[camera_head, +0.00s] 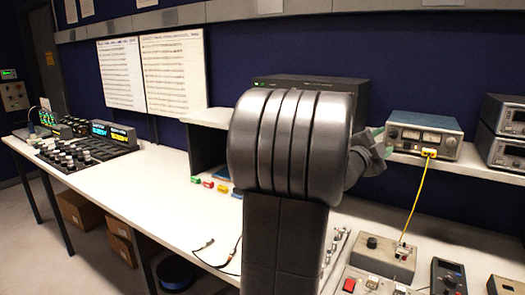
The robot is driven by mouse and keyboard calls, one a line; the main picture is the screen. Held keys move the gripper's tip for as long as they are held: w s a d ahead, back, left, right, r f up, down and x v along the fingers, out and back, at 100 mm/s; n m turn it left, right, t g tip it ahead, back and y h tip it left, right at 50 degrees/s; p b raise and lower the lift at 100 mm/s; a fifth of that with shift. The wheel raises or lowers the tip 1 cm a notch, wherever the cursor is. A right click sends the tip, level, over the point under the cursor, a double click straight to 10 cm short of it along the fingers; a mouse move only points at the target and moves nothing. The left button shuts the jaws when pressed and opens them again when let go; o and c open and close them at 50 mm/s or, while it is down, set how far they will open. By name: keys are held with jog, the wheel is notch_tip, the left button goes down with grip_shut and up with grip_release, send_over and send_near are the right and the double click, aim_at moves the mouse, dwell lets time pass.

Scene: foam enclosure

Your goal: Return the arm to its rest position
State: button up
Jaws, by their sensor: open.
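My arm fills the middle of the head view. A thick grey rounded link with dark grooves stands upright and hides much of the bench behind it. My gripper (381,143) shows only in part, just right of that link, in front of the shelf. Its greenish fingertips are apart and point to the right, towards a grey instrument with two meters (424,134). I see nothing between the fingers.
A long white bench (150,182) carries a mixer-like console (85,145) at left. Small coloured blocks (209,184) and a loose black cable lie on it. A yellow cable (416,200) hangs from the meter instrument to a grey box (384,258). More instruments (503,130) stand at right.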

aim_at(393, 135)
jog(key=b+v, duration=0.2)
jog(key=v, duration=0.9)
jog(key=p+x, duration=0.3)
jog(key=x, duration=1.1)
jog(key=shift+w+d+r, duration=0.15)
jog(key=shift+d, duration=0.15)
jog(key=shift+w+d+f+n+b, duration=0.1)
jog(key=shift+w+f+n+b, duration=0.05)
jog(key=shift+f+n+b, duration=0.35)
jog(key=shift+r+n+t+b, duration=0.15)
jog(key=shift+n+t+b, duration=0.5)
jog(key=shift+n, duration=0.35)
jog(key=n+t, duration=0.1)
jog(key=n, duration=0.2)
jog(key=shift+b, duration=0.3)
jog(key=n+t, duration=0.1)
jog(key=n, duration=0.1)
jog(key=n+y+p, duration=0.1)
jog(key=n+t+y, duration=0.1)
jog(key=n, duration=0.1)
jog(key=shift+s+d+r+n+t, duration=0.1)
jog(key=shift+s+d+n+t, duration=0.05)
jog(key=shift+s+n+t, duration=0.15)
jog(key=b+v, duration=0.2)
jog(key=v, duration=0.9)
jog(key=shift+b, duration=0.4)
